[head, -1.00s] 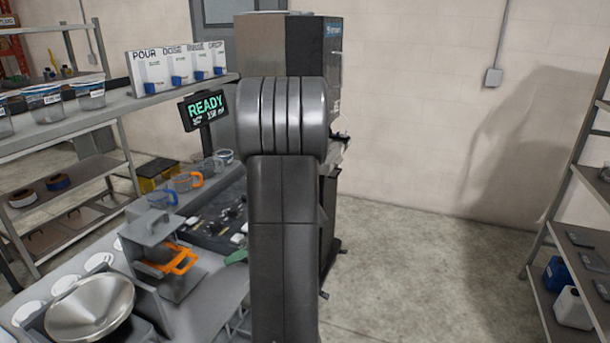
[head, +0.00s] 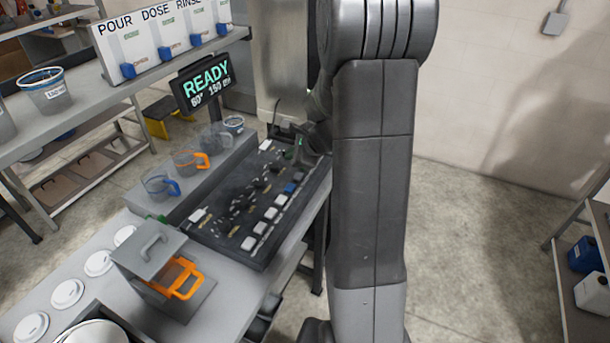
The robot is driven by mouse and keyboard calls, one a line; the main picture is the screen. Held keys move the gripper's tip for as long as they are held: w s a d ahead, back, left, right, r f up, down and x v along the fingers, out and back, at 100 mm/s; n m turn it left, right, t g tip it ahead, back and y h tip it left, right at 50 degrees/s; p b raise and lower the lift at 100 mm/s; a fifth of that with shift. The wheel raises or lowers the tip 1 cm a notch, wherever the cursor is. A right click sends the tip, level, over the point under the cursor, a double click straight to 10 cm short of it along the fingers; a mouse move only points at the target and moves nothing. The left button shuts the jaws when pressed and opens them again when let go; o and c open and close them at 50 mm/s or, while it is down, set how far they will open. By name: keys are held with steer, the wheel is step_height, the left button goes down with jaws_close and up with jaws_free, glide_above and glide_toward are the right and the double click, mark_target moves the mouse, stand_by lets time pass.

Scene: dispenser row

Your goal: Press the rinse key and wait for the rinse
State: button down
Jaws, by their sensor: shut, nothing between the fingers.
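A dark key panel (head: 235,232) lies on the counter, with a row of several white keys (head: 260,228) along its right side and one blue key (head: 289,188) among them. The key labels are too small to read, so I cannot tell which is the rinse key. A display (head: 205,82) behind the panel reads READY, 60° and 150 ml. My gripper (head: 299,152) is shut and empty, low over the far end of the panel and partly hidden by my arm. I cannot tell whether it touches a key.
Several measuring cups, one with an orange handle (head: 190,160), stand on a ledge left of the panel. A grey box with an orange handle (head: 180,280) stands nearer. A white sign (head: 160,40) reads POUR DOSE RINSE. The floor on the right is clear up to a shelf.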

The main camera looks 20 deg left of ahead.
mark_target(293, 189)
steer(key=shift+s, duration=0.15)
step_height(293, 189, down, 9)
steer(key=b, duration=0.7)
steer(key=shift+r+b, duration=0.1)
steer(key=shift+b, duration=0.3)
stand_by(1.7)
steer(key=shift+f+b, duration=0.4)
steer(key=shift+f+b, duration=0.45)
steer(key=shift+f, duration=0.05)
stand_by(0.4)
stand_by(0.3)
steer(key=shift+r+p, duration=0.8)
steer(key=shift+r, duration=0.1)
steer(key=shift+r, duration=0.1)
